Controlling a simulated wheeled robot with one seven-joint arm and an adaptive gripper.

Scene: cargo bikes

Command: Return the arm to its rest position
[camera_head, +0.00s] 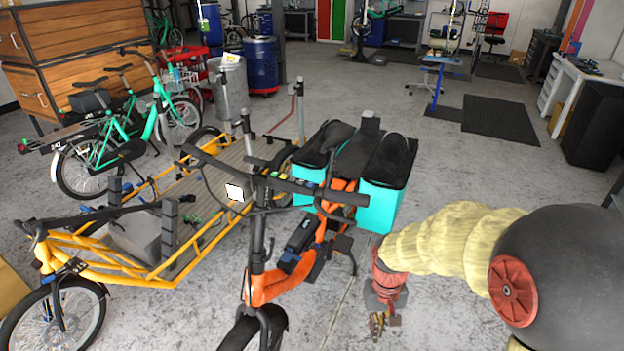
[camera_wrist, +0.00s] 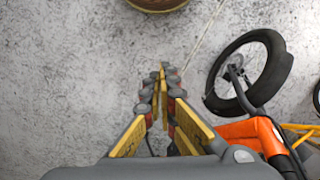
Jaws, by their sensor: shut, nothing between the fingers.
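My arm comes in from the right side of the head view, with a ribbed yellow sleeve and a large dark rounded part. My gripper (camera_head: 379,325) hangs at its end, pointing down over the floor, right of the orange cargo bike (camera_head: 265,288). In the wrist view my gripper (camera_wrist: 162,76) has its yellow fingers meeting at the tips, with nothing between them. Bare concrete floor lies behind the fingertips. The orange bike's frame (camera_wrist: 245,130) and its front wheel (camera_wrist: 270,85) show to the right, apart from the fingers.
The orange bike carries turquoise bags (camera_head: 378,205). A yellow cargo bike (camera_head: 100,262) stands to its left, and a green bike (camera_head: 105,150) behind that. A round brown rim (camera_wrist: 158,4) shows at the top of the wrist view. Open floor (camera_head: 450,170) lies behind my arm.

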